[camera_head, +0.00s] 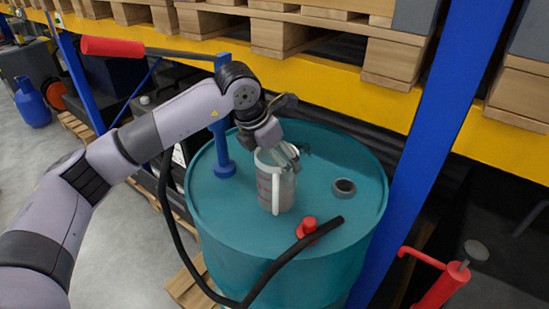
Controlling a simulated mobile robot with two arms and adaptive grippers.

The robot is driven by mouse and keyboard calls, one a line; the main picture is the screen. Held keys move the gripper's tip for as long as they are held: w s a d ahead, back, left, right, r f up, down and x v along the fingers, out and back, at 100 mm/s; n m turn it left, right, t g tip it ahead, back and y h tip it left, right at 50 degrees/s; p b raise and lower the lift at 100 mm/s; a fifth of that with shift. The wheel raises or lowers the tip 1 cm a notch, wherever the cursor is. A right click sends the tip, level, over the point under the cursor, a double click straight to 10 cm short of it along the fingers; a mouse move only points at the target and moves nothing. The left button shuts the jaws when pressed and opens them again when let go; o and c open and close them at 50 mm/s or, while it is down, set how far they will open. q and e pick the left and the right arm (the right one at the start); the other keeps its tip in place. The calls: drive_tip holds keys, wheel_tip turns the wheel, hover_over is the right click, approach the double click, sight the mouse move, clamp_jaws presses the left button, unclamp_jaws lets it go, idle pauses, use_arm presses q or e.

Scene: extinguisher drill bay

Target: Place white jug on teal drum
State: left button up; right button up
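The white jug (284,193), a pale grey-white cup with red marks and a white handle facing me, is upright at the middle of the teal drum's top. The teal drum (225,210) stands below it, and the jug's base appears to meet the lid. My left gripper (287,157) reaches down from the upper left, with its fingers at the jug's rim. The fingers overlap the rim, so I cannot tell whether they grip it or are open around it. My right gripper is not in view.
On the drum are a blue pump post (221,150) with a red-handled lever, a grey-rimmed cap (344,188) and a red fitting (308,227) with a black hose. A blue rack upright (433,130) stands close on the right. A red extinguisher (441,288) is at lower right.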

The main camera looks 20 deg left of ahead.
use_arm(q)
drive_tip(key=o, duration=1.5)
drive_tip(key=shift+r, duration=0.1)
drive_tip(key=shift+o, duration=0.2)
drive_tip(key=b+v, duration=0.1)
drive_tip(key=v, duration=1.2)
drive_tip(key=shift+r+b, duration=0.15)
drive_tip(key=shift+b, duration=0.25)
drive_tip(key=shift+w+d, duration=0.1)
